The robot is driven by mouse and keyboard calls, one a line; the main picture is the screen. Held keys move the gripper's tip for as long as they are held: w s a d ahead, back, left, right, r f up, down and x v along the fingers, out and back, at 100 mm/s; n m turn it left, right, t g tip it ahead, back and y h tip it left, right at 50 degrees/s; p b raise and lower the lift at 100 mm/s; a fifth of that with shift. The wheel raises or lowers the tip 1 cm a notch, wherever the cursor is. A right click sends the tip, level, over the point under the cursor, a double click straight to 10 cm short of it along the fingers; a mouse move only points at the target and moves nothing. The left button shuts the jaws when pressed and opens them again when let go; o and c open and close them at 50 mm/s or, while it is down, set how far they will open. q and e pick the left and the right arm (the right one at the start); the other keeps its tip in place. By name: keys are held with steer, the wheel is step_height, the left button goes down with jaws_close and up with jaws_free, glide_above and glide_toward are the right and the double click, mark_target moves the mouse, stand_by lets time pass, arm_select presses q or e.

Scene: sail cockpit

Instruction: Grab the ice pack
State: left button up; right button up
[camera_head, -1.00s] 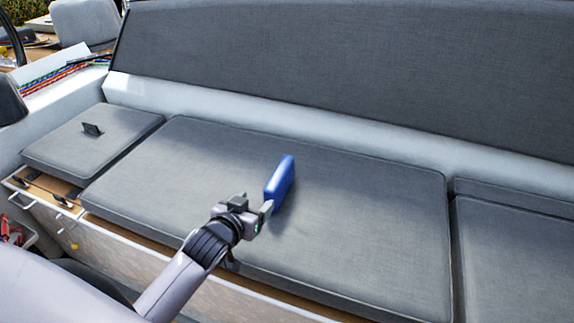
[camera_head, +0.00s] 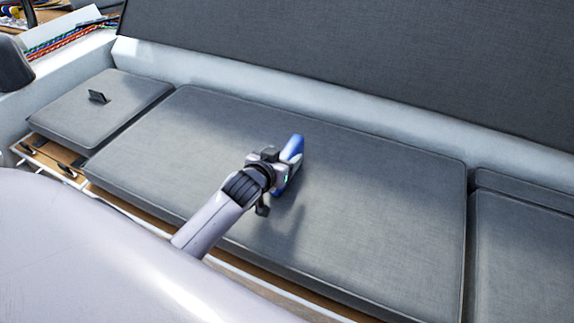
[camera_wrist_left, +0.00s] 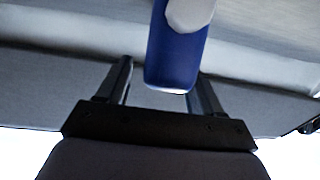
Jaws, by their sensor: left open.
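The blue ice pack (camera_head: 293,147) stands on edge on the long grey seat cushion, partly hidden behind my left gripper. In the left wrist view the ice pack (camera_wrist_left: 174,62) is blue with a pale patch, and its end reaches between the two dark fingers. My left gripper (camera_head: 283,176) is right at the ice pack's near end. In the left wrist view the gripper (camera_wrist_left: 162,82) is open, with a finger on each side of the pack; a gap shows at the left finger, while the right finger is close to it. My right gripper is not in view.
The long seat cushion (camera_head: 370,220) has free room around the pack. A smaller cushion (camera_head: 75,115) with a black phone-like item (camera_head: 98,96) lies at left. A grey backrest (camera_head: 400,60) rises behind. Colored ropes (camera_head: 65,42) lie at the upper left.

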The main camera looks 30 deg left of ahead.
arm_select(q)
steer(key=shift+w+f, duration=0.3)
steer(key=shift+w, duration=0.35)
steer(key=shift+r, duration=0.1)
jaws_close()
steer(key=shift+r, duration=0.1)
